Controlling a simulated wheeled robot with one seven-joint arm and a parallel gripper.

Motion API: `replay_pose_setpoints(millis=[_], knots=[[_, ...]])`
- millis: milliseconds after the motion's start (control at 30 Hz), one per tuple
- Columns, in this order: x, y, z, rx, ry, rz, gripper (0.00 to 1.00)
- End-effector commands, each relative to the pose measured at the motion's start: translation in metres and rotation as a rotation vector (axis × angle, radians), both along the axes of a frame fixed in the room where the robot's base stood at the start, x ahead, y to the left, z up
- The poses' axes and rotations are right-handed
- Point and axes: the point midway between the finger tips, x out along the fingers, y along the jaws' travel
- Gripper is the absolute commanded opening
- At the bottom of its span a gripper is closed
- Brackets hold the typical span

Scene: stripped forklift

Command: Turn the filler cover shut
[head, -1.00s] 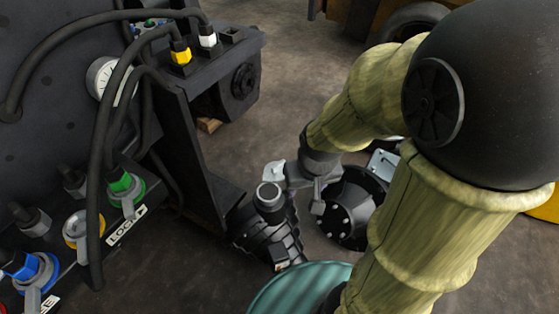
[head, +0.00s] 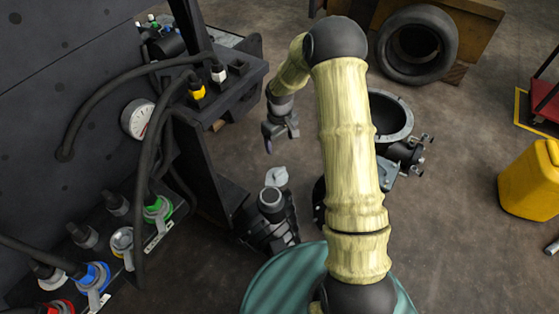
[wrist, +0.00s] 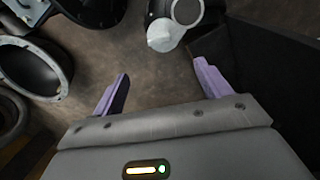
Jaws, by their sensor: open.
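A black filler neck (head: 271,201) with a round grey top stands low beside the dark machine frame. A pale grey piece, which looks like the filler cover (head: 277,177), sits at the far side of that top, seemingly swung to one side; I cannot tell its exact seating. In the wrist view the cover (wrist: 162,36) shows beyond the fingertips, beside the neck's round top (wrist: 187,9). My gripper (head: 281,137) is above and beyond the cover, apart from it. Its purple fingers (wrist: 160,70) are open with only floor between them.
The machine's dark upright (head: 205,165) and hose panel with coloured couplings (head: 158,208) stand left. A black open ring fitting (head: 393,117) with clamps lies right of my arm. A tyre (head: 418,44) and yellow can (head: 533,180) are farther off. Floor behind the cover is clear.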

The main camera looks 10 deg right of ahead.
Motion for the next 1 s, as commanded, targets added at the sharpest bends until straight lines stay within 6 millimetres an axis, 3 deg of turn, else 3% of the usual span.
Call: replay_pose_setpoints(millis=[200, 667, 1000], knots=[[0.017, -0.001, -0.012, 0.007, 0.020, 0.036, 0.76], [0.017, 0.001, -0.022, 0.007, 0.020, 0.040, 0.76], [0.016, -0.002, -0.073, 0.006, 0.022, 0.036, 0.76]])
